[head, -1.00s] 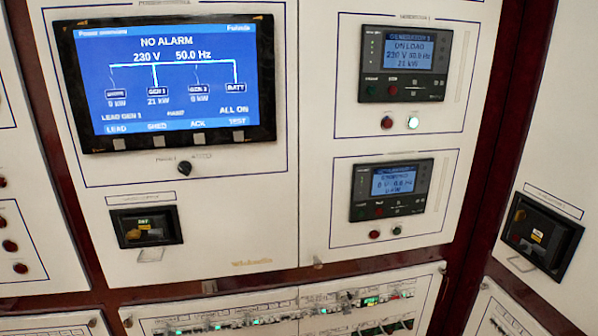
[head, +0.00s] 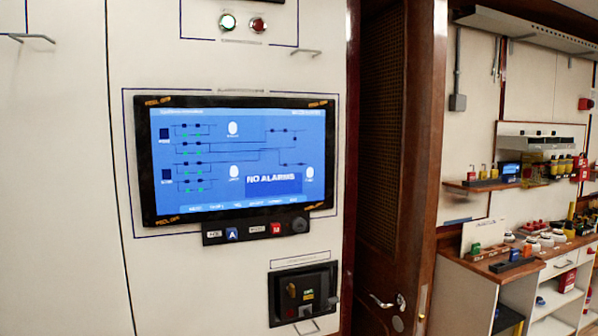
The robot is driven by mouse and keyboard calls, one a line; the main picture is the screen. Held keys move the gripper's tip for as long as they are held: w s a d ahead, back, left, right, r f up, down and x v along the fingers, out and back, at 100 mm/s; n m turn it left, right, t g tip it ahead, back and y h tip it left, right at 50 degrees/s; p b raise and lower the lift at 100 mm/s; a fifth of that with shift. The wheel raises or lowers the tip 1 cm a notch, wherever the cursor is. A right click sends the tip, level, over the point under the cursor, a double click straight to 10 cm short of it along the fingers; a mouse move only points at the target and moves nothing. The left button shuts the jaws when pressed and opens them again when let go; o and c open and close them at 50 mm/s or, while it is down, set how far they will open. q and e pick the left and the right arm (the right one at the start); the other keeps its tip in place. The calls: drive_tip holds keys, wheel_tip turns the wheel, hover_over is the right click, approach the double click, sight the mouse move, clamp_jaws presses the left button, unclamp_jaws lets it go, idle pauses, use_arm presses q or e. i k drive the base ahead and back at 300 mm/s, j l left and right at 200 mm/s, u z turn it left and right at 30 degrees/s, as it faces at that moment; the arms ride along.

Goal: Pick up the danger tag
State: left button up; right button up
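I cannot make out a danger tag for certain. Many small red, yellow and black items stand on the wooden-topped bench (head: 478,262) and on the wall shelf (head: 500,184) at the right, too small to tell apart. Neither of my grippers shows in the head view.
A white panel carries a blue screen (head: 240,160) reading NO ALARMS, with a black breaker unit (head: 303,292) below. A brown wooden door (head: 381,150) with a metal handle (head: 386,301) stands between the panel and the bench. The floor is mostly out of view.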

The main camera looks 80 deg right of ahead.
sight(471, 177)
drive_tip(key=z, duration=3.6)
drive_tip(key=i+z, duration=0.15)
drive_tip(key=z, duration=0.15)
drive_tip(key=i+l+z, duration=0.35)
drive_tip(key=i, duration=0.15)
drive_tip(key=i+z, duration=0.75)
drive_tip(key=i, duration=0.25)
drive_tip(key=i+j+u, duration=0.1)
drive_tip(key=i+u, duration=0.75)
drive_tip(key=i, duration=0.2)
drive_tip(key=i+l+u, duration=0.4)
drive_tip(key=i+j, duration=0.1)
